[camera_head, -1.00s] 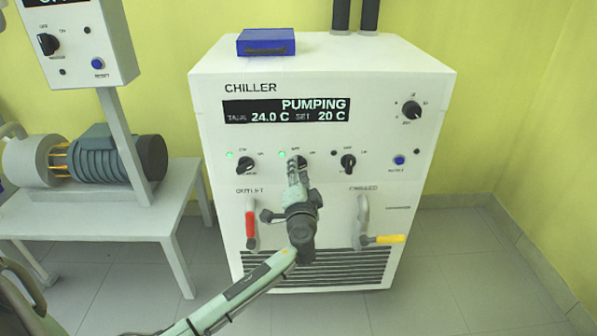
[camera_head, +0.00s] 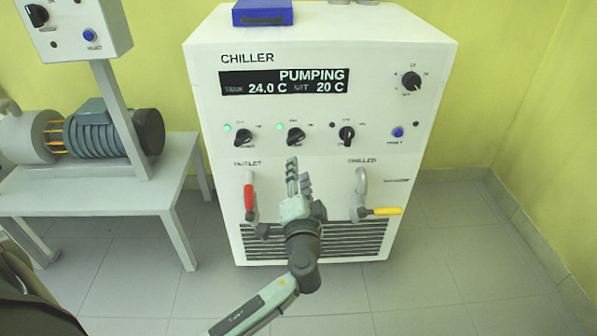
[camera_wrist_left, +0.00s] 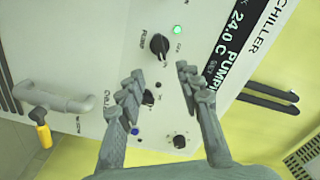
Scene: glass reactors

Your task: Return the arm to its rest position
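My left gripper (camera_head: 291,170) is in front of the white chiller (camera_head: 420,75), below the middle knob (camera_head: 295,136) of its lower row and apart from it. In the left wrist view, my left gripper's (camera_wrist_left: 157,76) two fingers are spread with nothing between them. A black knob (camera_wrist_left: 159,45) with a lit green lamp shows just past the fingertips. The display (camera_head: 284,82) reads PUMPING, tank 24.0 C, set 20 C. Green lamps glow beside the left and middle knobs. My right gripper is in neither view.
A red handle (camera_head: 249,197) and a yellow handle (camera_head: 387,211) flank my left gripper on the chiller's front. A blue box (camera_head: 263,13) lies on top. A bench (camera_head: 110,194) with a motor (camera_head: 105,130) stands left. Floor on the right is clear.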

